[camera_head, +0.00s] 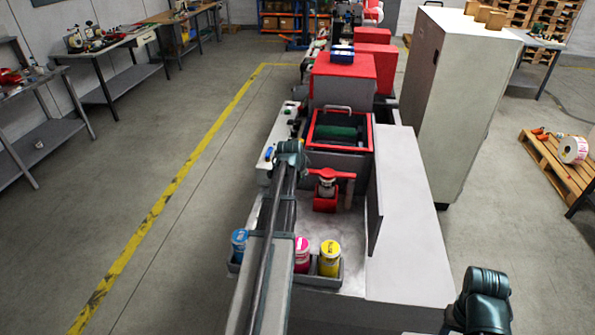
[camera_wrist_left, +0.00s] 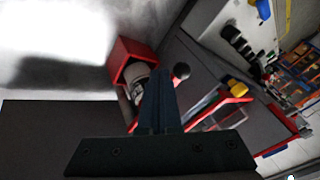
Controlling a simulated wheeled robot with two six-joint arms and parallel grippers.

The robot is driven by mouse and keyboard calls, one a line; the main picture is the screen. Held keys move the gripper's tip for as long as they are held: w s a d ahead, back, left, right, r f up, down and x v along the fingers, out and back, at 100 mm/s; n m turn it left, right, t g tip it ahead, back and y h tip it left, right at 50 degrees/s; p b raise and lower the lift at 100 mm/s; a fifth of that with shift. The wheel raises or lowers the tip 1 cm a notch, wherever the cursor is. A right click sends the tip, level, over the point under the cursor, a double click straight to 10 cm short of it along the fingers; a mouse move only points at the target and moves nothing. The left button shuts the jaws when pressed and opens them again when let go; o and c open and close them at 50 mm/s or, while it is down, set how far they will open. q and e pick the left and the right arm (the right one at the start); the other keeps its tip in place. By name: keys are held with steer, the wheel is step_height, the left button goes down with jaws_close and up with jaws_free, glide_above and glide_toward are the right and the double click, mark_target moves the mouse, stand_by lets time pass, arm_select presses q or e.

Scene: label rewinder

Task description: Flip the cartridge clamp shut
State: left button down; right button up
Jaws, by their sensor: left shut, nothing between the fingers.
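The red cartridge clamp (camera_head: 325,204) stands on the grey machine deck, with a pale cartridge (camera_head: 327,187) in it. A red bar (camera_head: 342,174) reaches to the right at the top of the clamp; I cannot tell if it is latched. In the left wrist view the clamp's red body (camera_wrist_left: 122,53) and the pale cartridge (camera_wrist_left: 137,72) are just beyond my left gripper (camera_wrist_left: 157,78). Its dark fingers are together and empty, and hide part of the cartridge. A dark round knob (camera_wrist_left: 181,71) shows right beside the fingertips. My right gripper is out of view.
Blue (camera_head: 239,243), magenta (camera_head: 302,256) and yellow (camera_head: 329,260) jars stand in a dark tray at the deck's front. A red-framed opening (camera_head: 340,131) lies behind the clamp. An upright grey panel (camera_head: 375,205) bounds the deck on the right.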

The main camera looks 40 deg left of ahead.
arm_select(q)
steer(key=s+r+p, duration=0.6)
steer(key=r+p, duration=0.2)
steer(key=shift+d+r, duration=0.25)
steer(key=shift+d, duration=0.1)
steer(key=shift+s+d+f, duration=0.1)
